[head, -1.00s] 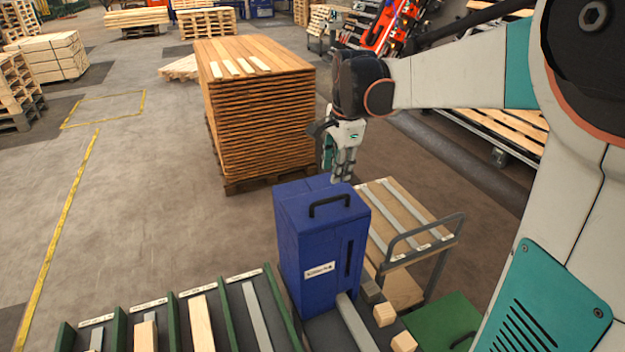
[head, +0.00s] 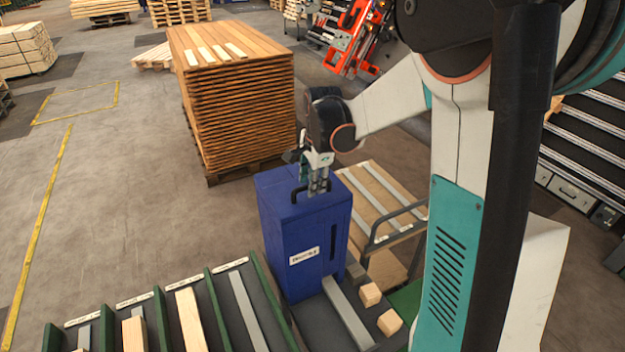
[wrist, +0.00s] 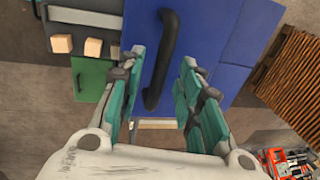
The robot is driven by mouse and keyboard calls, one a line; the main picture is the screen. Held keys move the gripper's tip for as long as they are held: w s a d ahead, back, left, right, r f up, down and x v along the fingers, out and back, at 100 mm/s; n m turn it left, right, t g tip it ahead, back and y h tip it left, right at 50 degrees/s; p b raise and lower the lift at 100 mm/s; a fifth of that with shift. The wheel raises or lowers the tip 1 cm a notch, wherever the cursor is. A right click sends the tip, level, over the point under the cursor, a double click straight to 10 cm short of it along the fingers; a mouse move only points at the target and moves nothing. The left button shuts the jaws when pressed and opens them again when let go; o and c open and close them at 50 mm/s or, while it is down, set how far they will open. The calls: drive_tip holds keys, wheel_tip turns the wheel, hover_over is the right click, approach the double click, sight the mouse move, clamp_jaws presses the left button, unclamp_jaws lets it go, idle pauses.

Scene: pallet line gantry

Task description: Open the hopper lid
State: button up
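The hopper is a tall blue box (head: 290,238) with a white label on its front, in the middle of the head view. Its lid (head: 270,183) is flat and closed, with a black bar handle (head: 294,194) on top. In the wrist view the blue lid (wrist: 215,35) fills the top centre and the handle (wrist: 166,60) runs nearly upright. My gripper (head: 318,190) is at the handle's right end in the head view. In the wrist view my gripper (wrist: 158,85) is open, its teal fingers on either side of the handle's line. I cannot tell whether they touch it.
A cart with a wooden deck (head: 372,207) stands right behind the hopper. A stack of boards (head: 240,110) is behind it to the left. Green-divided slots (head: 222,305) with wooden and grey bars lie in front. Wooden blocks (head: 389,322) lie to the right. Floor at left is clear.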

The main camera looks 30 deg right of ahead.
clamp_jaws()
drive_tip(key=shift+w+r, duration=0.1)
drive_tip(key=shift+w+r+g, duration=0.5)
drive_tip(key=shift+r+g, duration=0.05)
drive_tip(key=shift+g, duration=0.15)
drive_tip(key=shift+w+r, duration=0.25)
drive_tip(key=w+r+g+b, duration=0.1)
drive_tip(key=w+g, duration=0.3)
drive_tip(key=w, duration=1)
drive_tip(key=shift+v, duration=0.8)
drive_tip(key=shift+w+f, duration=0.1)
drive_tip(key=shift+w, duration=0.2)
